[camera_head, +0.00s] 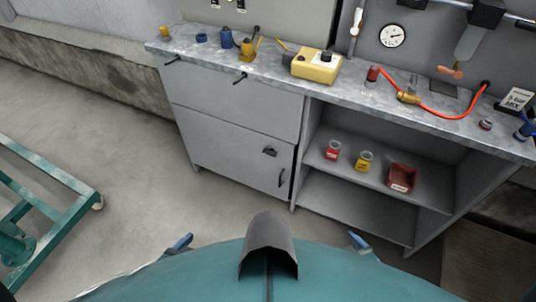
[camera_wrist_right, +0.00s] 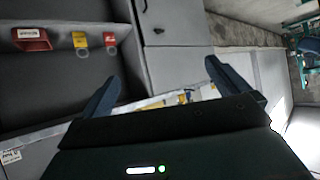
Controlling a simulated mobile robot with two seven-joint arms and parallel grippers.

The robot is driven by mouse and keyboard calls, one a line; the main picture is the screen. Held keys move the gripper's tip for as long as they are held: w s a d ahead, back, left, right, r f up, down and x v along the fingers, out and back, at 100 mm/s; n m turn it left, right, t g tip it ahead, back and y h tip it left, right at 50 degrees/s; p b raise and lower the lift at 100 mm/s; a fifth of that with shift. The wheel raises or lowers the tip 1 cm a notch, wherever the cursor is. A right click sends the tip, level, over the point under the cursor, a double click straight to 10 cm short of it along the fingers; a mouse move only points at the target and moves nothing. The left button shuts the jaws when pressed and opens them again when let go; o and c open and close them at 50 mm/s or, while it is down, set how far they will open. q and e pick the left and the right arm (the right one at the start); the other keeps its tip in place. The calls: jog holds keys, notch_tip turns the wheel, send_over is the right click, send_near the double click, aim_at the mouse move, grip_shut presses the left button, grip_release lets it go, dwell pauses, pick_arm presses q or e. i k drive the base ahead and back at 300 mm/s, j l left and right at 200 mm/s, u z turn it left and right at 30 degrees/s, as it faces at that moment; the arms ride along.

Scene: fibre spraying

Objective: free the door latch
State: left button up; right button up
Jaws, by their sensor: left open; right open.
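The grey cabinet door (camera_head: 235,150) stands shut under the left half of the bench. A small dark latch (camera_head: 269,151) sits near its upper right corner, above a dark bar handle (camera_head: 281,178). The right wrist view is upside down and shows the latch (camera_wrist_right: 158,30) and the handle (camera_wrist_right: 144,6) beyond the fingers. My left gripper (camera_head: 181,242) shows only as a blue tip, low and left of my body's front. My right gripper (camera_head: 359,242) shows as a blue tip to the right; its parted fingers (camera_wrist_right: 160,82) are empty. Both are apart from the door.
Open shelves right of the door hold a red jar (camera_head: 332,150), a yellow jar (camera_head: 364,161) and a red bin (camera_head: 401,178). The bench top (camera_head: 210,58) carries a yellow box (camera_head: 316,66) and a red hose (camera_head: 440,114). A green frame (camera_head: 60,235) stands left; floor between is clear.

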aim_at(270, 152)
jog(key=i+j, duration=0.1)
jog(key=j, duration=0.25)
jog(key=j+u, duration=0.1)
jog(key=j, duration=0.25)
jog(key=i+j, duration=0.15)
jog(key=j, duration=0.15)
jog(key=i+j+u, duration=0.1)
jog(key=j, duration=0.25)
jog(key=i+l, duration=0.3)
jog(key=i, duration=0.2)
